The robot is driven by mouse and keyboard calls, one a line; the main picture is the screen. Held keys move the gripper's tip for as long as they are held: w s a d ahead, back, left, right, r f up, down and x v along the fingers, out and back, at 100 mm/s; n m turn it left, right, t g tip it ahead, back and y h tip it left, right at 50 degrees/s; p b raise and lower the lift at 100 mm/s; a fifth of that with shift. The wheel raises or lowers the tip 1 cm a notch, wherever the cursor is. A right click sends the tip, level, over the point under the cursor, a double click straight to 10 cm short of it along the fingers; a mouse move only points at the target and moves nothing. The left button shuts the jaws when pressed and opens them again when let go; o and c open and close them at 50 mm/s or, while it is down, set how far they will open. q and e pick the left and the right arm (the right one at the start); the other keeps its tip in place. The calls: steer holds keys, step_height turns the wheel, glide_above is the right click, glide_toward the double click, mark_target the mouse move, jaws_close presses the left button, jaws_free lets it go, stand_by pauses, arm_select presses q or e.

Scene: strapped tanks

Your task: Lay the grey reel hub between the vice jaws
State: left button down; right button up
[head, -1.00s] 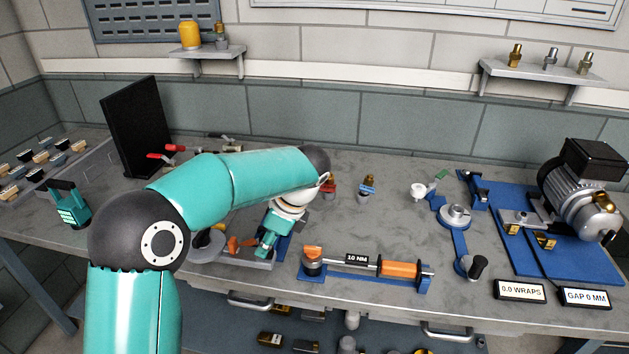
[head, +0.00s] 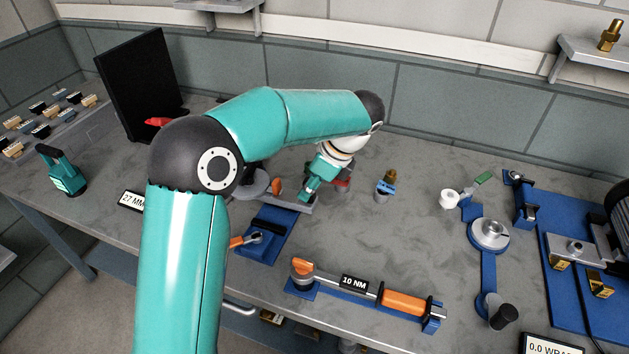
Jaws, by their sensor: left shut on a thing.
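My left gripper (head: 312,187) is near the middle of the bench, its teal fingers pointing down and shut on the grey reel hub, which is mostly hidden by the fingers. Just left of and below the fingertips are a grey bar-like piece (head: 297,205), a small orange part (head: 277,188) and a grey disc (head: 258,184), partly behind my arm. I cannot tell for sure which of these belong to the vice, nor whether the hub touches them. My right gripper is not in view.
A blue base (head: 262,245) with a black bar and orange handle lies in front. A torque wrench (head: 405,302) marked 10 NM is right of it. A blue-and-brass fitting (head: 386,186) and a crank fixture (head: 489,236) stand farther right. A black panel (head: 140,85) stands at left.

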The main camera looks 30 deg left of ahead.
mark_target(315, 203)
arm_select(q)
steer(key=shift+r, duration=0.1)
steer(key=shift+f+b, duration=1.8)
steer(key=shift+f, duration=1.8)
steer(key=c, duration=0.8)
jaws_free()
steer(key=shift+c, duration=0.2)
steer(key=shift+d, duration=0.1)
steer(key=v, duration=1.2)
steer(key=shift+d, duration=0.15)
